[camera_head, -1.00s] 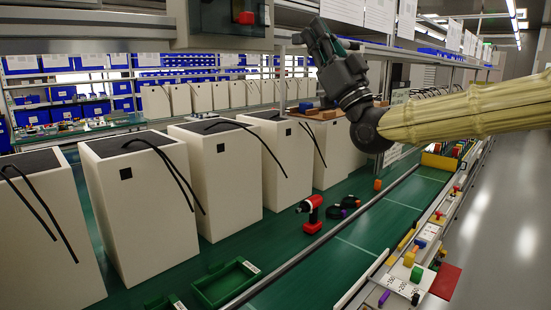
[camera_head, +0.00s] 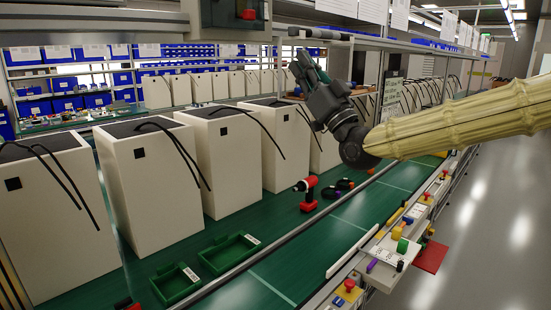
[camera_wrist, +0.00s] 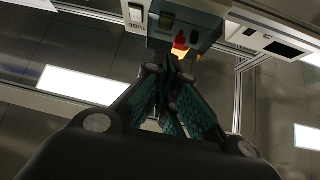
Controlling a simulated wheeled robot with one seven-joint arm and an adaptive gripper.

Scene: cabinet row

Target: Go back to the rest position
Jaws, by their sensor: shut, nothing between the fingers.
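My gripper (camera_head: 304,66) is at the upper middle of the head view, raised above the row of white cabinets and the green bench. My arm comes in from the right side of that view. In the wrist view my gripper (camera_wrist: 168,68) points up toward the ceiling, its fingers drawn together with nothing between them. A grey box (camera_wrist: 190,28) with a red part hangs beyond the fingertips in the wrist view.
White cabinets (camera_head: 151,180) with black cables line the green bench (camera_head: 290,240). A red and black drill (camera_head: 307,193) and green trays (camera_head: 228,252) lie on it. An overhead box (camera_head: 235,14) hangs at the top. The floor (camera_head: 480,220) at right is clear.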

